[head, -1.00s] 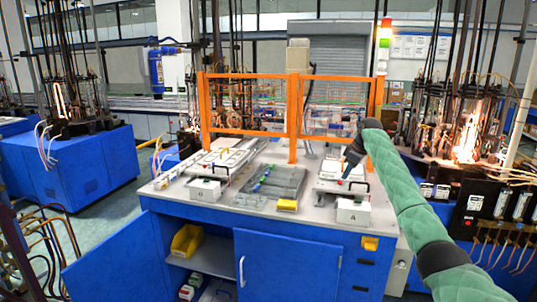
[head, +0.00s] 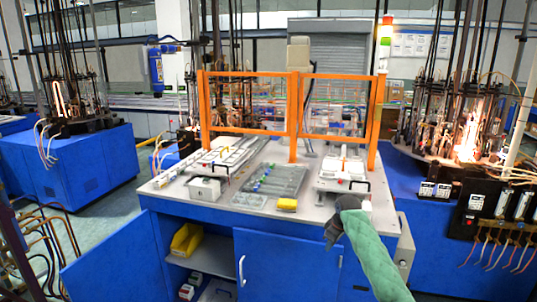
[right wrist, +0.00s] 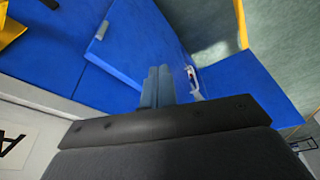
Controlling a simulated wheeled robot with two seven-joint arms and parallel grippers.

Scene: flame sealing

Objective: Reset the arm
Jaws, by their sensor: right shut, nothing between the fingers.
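My right arm, in a green sleeve, comes up from the bottom right in the head view. Its dark right gripper (head: 330,242) hangs down in front of the bench's front edge, at the right. In the right wrist view the right gripper's two fingers (right wrist: 157,84) are together with nothing between them. Blue cabinet panels show beyond them. My left arm and gripper are in neither current view.
A blue workbench with a grey top (head: 318,210) stands ahead, with an orange frame (head: 292,115) behind. An open cabinet door (head: 110,262) juts out at the left. Glowing burner machines flank the bench.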

